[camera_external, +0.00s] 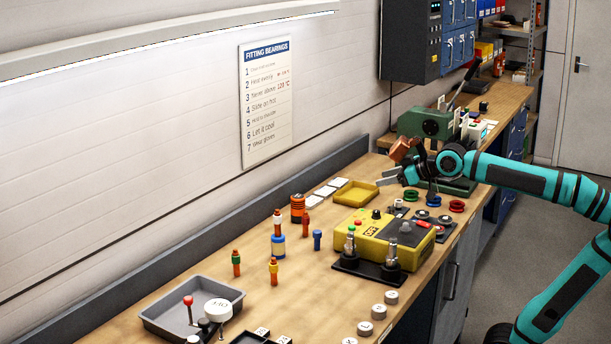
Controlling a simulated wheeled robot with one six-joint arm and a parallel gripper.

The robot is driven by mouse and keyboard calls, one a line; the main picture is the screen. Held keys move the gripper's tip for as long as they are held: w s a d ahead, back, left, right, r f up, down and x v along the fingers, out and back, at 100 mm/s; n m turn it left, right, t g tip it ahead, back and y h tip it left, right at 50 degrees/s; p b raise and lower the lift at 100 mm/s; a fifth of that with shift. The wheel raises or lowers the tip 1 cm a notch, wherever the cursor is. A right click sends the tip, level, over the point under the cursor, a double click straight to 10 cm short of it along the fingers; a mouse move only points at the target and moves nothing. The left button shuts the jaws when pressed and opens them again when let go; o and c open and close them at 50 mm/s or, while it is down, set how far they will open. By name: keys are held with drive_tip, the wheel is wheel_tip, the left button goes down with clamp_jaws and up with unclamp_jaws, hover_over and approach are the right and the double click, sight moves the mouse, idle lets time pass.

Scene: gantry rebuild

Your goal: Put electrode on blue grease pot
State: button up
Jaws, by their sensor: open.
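The blue grease pot (278,247) stands upright on the workbench, left of the yellow box. A slim orange piece with a white band (277,222) stands upright on top of it. Similar slim orange pieces stand nearby, one with a green band (236,262) and one with a yellow band (273,271). They look like electrodes; I cannot tell which one the task names. My gripper (388,179) is open, above the bench near the yellow tray, to the right of and farther back than the blue pot. Nothing shows between its fingers.
A yellow tray (337,199) lies below and left of my gripper. A yellow control box (372,240) stands in front, with dark upright fittings before it. An orange pot (297,208) stands near the back. A grey tray (170,322) is at front left. A green machine (424,125) stands behind my gripper.

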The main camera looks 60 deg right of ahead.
drive_tip(key=s+d+f+m+t, duration=0.1)
drive_tip(key=s+d+f+t, duration=0.1)
drive_tip(key=s, duration=0.4)
drive_tip(key=s+d+f+m+t+h, duration=0.1)
drive_tip(key=s+d+f+t, duration=0.1)
drive_tip(key=s, duration=0.5)
drive_tip(key=shift+f, duration=0.15)
